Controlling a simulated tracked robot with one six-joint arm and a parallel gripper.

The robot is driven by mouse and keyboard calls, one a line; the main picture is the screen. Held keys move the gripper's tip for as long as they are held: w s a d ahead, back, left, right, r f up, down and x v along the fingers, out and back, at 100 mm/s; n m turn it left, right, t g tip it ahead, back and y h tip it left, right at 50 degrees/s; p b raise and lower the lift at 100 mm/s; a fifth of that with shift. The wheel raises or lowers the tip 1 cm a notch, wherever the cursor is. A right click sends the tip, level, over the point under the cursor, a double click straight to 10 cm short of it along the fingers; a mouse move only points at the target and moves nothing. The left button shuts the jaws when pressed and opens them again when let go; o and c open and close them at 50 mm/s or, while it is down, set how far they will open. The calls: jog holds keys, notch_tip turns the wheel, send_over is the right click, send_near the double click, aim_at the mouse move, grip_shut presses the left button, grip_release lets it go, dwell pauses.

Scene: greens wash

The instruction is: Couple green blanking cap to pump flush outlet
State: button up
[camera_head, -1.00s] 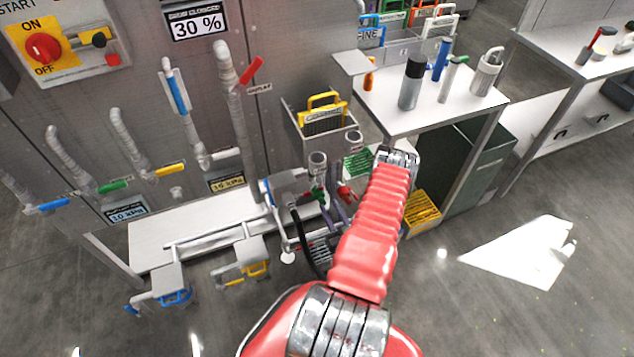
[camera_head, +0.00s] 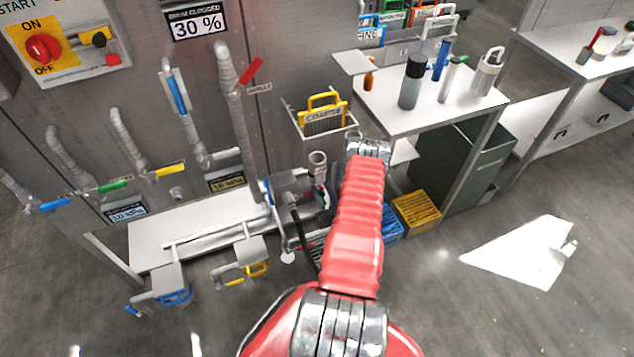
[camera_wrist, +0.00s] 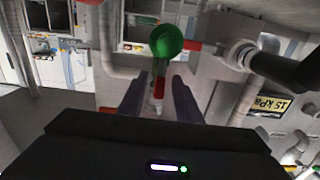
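A green round cap-shaped part (camera_wrist: 166,40) shows in the wrist view, just beyond my fingertips; I take it for the blanking cap. A short red piece (camera_wrist: 160,82) lies below it, in line with the gap between my fingers. My gripper (camera_wrist: 159,85) has two dark purple fingers standing apart, with a gap on each side of the red piece. I see no clear contact. In the head view the fingers are mostly hidden behind my red arm, near an upright grey pipe stub (camera_head: 318,160). I cannot tell which fitting is the pump flush outlet.
A dark hose (camera_wrist: 285,70) and grey pipe fitting (camera_wrist: 240,55) stand right of the fingers in the wrist view. The yellow-handled COARSE basket (camera_head: 323,118) is behind. A white table (camera_head: 435,112) and yellow crate (camera_head: 416,212) are at right. Open floor lies in front.

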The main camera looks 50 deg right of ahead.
jog(key=shift+x, duration=2.35)
jog(key=shift+c, duration=0.5)
grip_shut()
